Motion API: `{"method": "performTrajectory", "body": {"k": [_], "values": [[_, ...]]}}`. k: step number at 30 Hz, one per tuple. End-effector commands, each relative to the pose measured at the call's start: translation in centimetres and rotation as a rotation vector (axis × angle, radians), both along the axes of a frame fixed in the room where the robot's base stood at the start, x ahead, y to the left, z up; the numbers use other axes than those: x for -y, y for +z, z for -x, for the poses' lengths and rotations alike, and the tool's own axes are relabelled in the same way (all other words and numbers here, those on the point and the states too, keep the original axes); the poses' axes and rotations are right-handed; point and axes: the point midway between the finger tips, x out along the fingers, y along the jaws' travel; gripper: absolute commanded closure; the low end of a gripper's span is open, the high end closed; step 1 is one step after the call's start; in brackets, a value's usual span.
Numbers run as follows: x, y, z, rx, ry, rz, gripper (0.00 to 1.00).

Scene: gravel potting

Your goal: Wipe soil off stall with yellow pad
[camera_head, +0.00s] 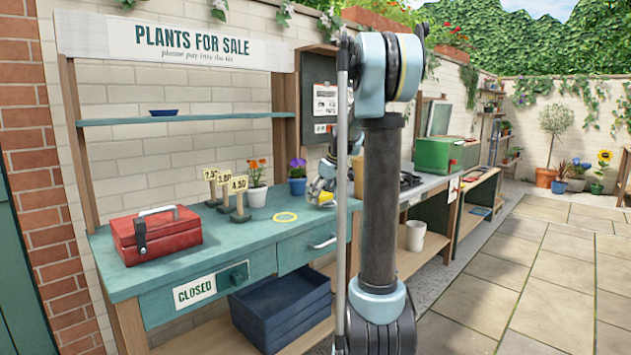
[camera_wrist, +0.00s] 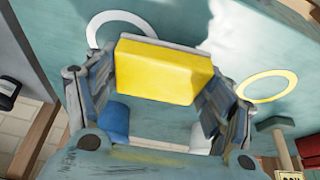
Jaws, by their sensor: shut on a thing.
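My gripper (camera_wrist: 157,90) is shut on the yellow pad (camera_wrist: 165,70), which sits between its fingers in the wrist view. In the head view my gripper (camera_head: 322,187) is at the right end of the teal stall top (camera_head: 235,240), partly behind my arm. A little yellow of the pad (camera_head: 320,198) shows there. The stall top (camera_wrist: 190,25) also fills much of the wrist view. I cannot make out any soil on it; my arm and gripper hide part of the surface. I cannot tell whether the pad touches the stall.
A yellow ring (camera_head: 285,217) lies flat on the stall. Flower pots (camera_head: 257,196), (camera_head: 297,186) and several price signs (camera_head: 239,200) stand along the back. A red toolbox (camera_head: 157,235) is at the left. The front middle of the top is clear.

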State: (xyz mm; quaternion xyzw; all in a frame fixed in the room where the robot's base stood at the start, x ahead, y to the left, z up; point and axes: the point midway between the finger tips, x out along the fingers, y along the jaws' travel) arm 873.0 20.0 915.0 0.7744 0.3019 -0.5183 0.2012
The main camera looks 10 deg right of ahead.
Motion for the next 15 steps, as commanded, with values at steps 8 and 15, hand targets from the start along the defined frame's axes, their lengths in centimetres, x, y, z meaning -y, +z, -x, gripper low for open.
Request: {"method": "performTrajectory", "body": {"k": [8,15], "values": [[-1.4,2.5,0.0,0.0,0.016,0.0,0.51],[-1.7,4.7,0.1,0.0,0.02,0.0,0.51]]}}
